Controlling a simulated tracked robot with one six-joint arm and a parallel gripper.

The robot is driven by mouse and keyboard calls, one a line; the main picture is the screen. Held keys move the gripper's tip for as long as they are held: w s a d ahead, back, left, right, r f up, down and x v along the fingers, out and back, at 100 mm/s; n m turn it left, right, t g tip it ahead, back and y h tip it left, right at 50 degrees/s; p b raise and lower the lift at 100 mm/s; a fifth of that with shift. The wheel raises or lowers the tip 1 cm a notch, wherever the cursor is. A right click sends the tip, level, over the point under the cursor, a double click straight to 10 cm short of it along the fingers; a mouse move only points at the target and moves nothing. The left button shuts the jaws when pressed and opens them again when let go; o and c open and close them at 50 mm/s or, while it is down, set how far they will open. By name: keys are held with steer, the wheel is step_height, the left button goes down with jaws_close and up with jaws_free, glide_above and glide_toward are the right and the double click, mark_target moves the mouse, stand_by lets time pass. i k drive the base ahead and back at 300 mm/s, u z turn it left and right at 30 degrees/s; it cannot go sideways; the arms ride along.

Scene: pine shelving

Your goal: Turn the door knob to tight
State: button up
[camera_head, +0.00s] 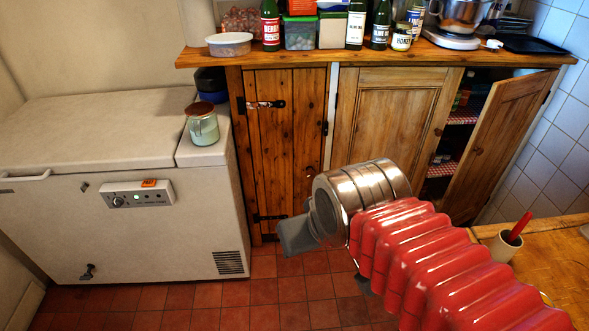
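My gripper (298,236) shows at the lower middle, at the end of my red-sleeved arm, in front of the wooden cupboard. Only a grey finger part shows clearly, so I cannot tell whether it is open or shut. The narrow dark wooden door (286,130) is behind it, closed, with black hinges on its left. A small dark fitting shows low on its right side, partly near my arm. The middle door (388,120) has a small round knob (437,132) at its right edge and looks closed. The right door (500,135) stands open, with a knob (477,151) on it.
A white chest freezer (90,130) fills the left, with a green jar (203,127) on its right end. The worktop (350,56) holds bottles, tubs and a mixer. A wooden table (555,265) with a white cup (503,246) is at lower right. The tiled floor (180,305) in front is clear.

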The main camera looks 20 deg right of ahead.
mark_target(310, 173)
steer(key=u, duration=0.35)
steer(key=i, duration=1.3)
steer(key=u, duration=0.2)
